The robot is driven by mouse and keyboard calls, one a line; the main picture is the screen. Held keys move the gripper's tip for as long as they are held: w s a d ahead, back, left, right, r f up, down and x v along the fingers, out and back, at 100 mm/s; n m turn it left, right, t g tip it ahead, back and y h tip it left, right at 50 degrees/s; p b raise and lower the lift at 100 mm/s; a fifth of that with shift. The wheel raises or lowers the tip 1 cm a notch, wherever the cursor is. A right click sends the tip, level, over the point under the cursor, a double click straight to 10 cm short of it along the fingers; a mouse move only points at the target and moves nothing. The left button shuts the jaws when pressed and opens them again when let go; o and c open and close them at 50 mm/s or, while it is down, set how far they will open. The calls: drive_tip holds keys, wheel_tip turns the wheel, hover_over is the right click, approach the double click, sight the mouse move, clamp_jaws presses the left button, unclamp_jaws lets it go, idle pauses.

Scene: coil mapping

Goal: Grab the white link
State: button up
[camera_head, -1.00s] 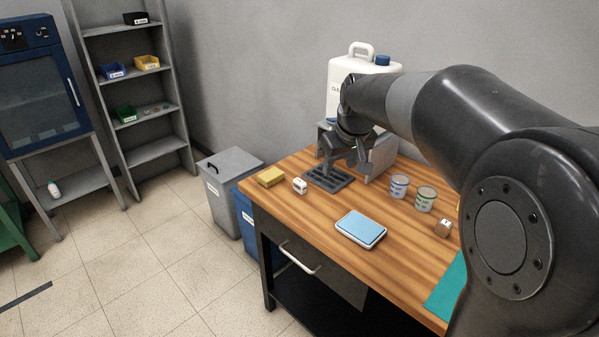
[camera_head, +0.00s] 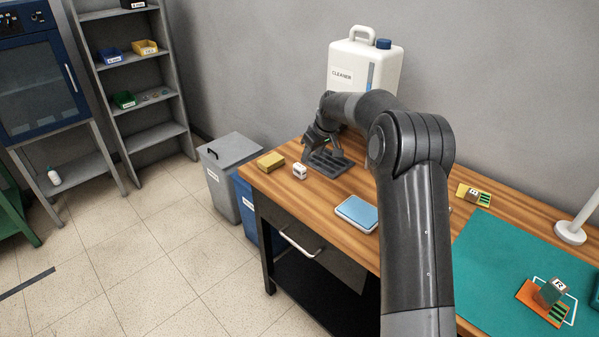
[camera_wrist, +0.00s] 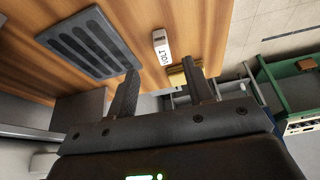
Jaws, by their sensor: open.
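The white link (camera_head: 299,171), a small white block, lies on the wooden table near its left edge. In the wrist view the white link (camera_wrist: 161,48) shows lettering that reads like VOLT. My gripper (camera_head: 309,152) is above the table, just behind the link and beside the dark slotted tray. In the wrist view my gripper (camera_wrist: 161,72) has its fingers apart with nothing between them. The link appears just beyond the fingertips, roughly centred between them, and apart from them.
A yellow sponge (camera_head: 271,161) lies left of the link, and the dark slotted tray (camera_head: 330,164) right of it. A blue-topped pad (camera_head: 357,213) lies nearer the front. A cleaner jug (camera_head: 364,68) stands behind. A teal mat (camera_head: 510,262) covers the right side.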

sight(303, 168)
drive_tip(key=x, duration=1)
drive_tip(key=shift+w+a+r, duration=0.1)
drive_tip(key=shift+w+a, duration=0.1)
drive_tip(key=shift+a, duration=0.05)
drive_tip(key=shift+c, duration=0.6)
clamp_jaws()
